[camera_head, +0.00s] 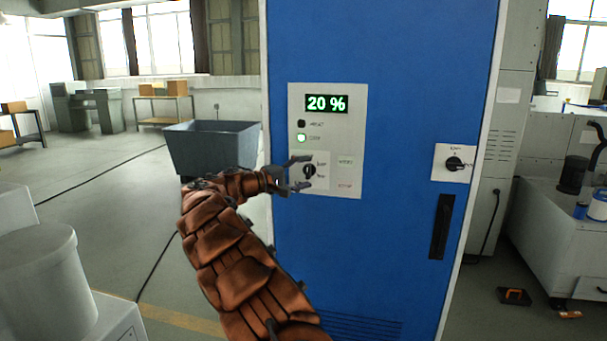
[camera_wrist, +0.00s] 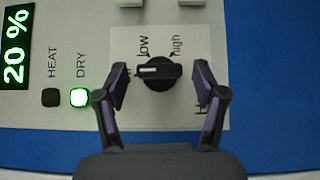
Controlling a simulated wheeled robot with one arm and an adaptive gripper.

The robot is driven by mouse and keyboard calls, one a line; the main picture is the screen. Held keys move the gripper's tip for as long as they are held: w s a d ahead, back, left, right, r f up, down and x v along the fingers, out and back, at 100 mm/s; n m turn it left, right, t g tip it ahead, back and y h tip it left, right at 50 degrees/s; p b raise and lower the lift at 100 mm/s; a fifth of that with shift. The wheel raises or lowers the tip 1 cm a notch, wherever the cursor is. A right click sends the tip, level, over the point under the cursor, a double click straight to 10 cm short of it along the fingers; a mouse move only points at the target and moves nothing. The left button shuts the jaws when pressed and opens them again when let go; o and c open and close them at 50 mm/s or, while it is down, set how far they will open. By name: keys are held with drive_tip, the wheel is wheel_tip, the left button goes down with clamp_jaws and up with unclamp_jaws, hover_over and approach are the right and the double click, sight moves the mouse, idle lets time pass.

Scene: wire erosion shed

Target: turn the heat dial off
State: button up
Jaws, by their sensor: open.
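The heat dial (camera_head: 309,171) is a black knob on a pale square plate on the control panel. In the wrist view the dial (camera_wrist: 160,75) shows a white mark on its left side, pointing left. "low" and "high" are printed above it there; a label to its left is partly hidden by a finger. My gripper (camera_head: 303,173) is at the panel with its fingers open. In the wrist view my gripper (camera_wrist: 160,70) has one finger on each side of the dial, with gaps between fingers and knob.
The control panel (camera_head: 350,130) is on a blue cabinet (camera_head: 400,70). Its display (camera_head: 326,103) reads 20 %, and the DRY light (camera_wrist: 79,97) is green. Another black switch (camera_head: 453,163) and a dark handle (camera_head: 441,227) are further right. A grey bin (camera_head: 212,150) stands left.

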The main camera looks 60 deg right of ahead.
drive_tip(key=shift+a, duration=0.1)
drive_tip(key=v, duration=1.2)
idle(0.4)
drive_tip(key=s+a+f+t+y+p, duration=0.15)
drive_tip(key=s+a+y, duration=0.45)
drive_tip(key=s+a, duration=0.65)
drive_tip(key=s+a+f+n+t+y+p, duration=0.1)
drive_tip(key=s+a+f+y, duration=0.2)
drive_tip(key=s+a, duration=0.3)
drive_tip(key=s+a+f+n+t+y+p, duration=0.1)
drive_tip(key=s+a+f+y, duration=0.3)
drive_tip(key=a, duration=1.2)
drive_tip(key=s+a+f+n+t+y+p, duration=0.1)
drive_tip(key=s+a+f+n+t+y, duration=0.1)
drive_tip(key=s+a+f, duration=0.4)
drive_tip(key=s+a+y, duration=0.1)
drive_tip(key=s+a, duration=0.2)
drive_tip(key=a, duration=0.2)
drive_tip(key=shift+s+a+f+n+p, duration=0.15)
drive_tip(key=shift+s+f+n+p, duration=0.2)
drive_tip(key=shift+s+f+n, duration=0.05)
